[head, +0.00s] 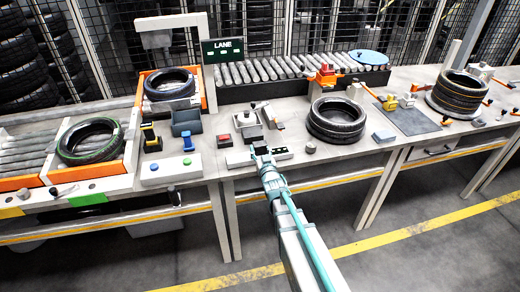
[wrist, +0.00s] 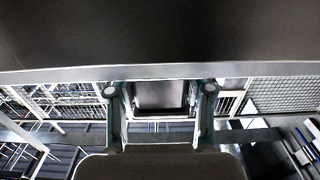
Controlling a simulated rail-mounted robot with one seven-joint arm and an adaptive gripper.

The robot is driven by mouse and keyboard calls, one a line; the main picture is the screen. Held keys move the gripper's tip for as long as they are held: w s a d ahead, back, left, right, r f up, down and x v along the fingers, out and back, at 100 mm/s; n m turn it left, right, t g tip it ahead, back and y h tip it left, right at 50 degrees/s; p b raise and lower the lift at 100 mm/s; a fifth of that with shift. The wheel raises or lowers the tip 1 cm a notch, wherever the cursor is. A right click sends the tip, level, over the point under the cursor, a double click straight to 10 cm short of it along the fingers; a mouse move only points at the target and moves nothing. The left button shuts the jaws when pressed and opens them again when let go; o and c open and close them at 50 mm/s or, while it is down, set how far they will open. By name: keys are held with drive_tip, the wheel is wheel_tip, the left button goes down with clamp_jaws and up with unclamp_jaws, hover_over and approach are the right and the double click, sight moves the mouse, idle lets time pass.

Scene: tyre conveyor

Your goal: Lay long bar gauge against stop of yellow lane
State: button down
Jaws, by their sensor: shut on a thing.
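My gripper (head: 262,152) is low over the front edge of the middle bench, beside a pale block with dark knobs (head: 283,153). In the wrist view its two fingers (wrist: 160,92) stand apart, with a dark grey piece (wrist: 160,96) showing between them. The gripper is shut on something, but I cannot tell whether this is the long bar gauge. The yellow lane's marker (head: 11,212) is on the bench front at far left, below the roller lanes. An orange bar (head: 15,183) crosses the front end of the rollers there; I cannot tell if it is the stop.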

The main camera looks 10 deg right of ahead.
drive_tip(key=shift+f+b, duration=0.2)
drive_tip(key=shift+b, duration=0.15)
drive_tip(key=shift+c, duration=2.3)
unclamp_jaws()
drive_tip(key=shift+r, duration=0.2)
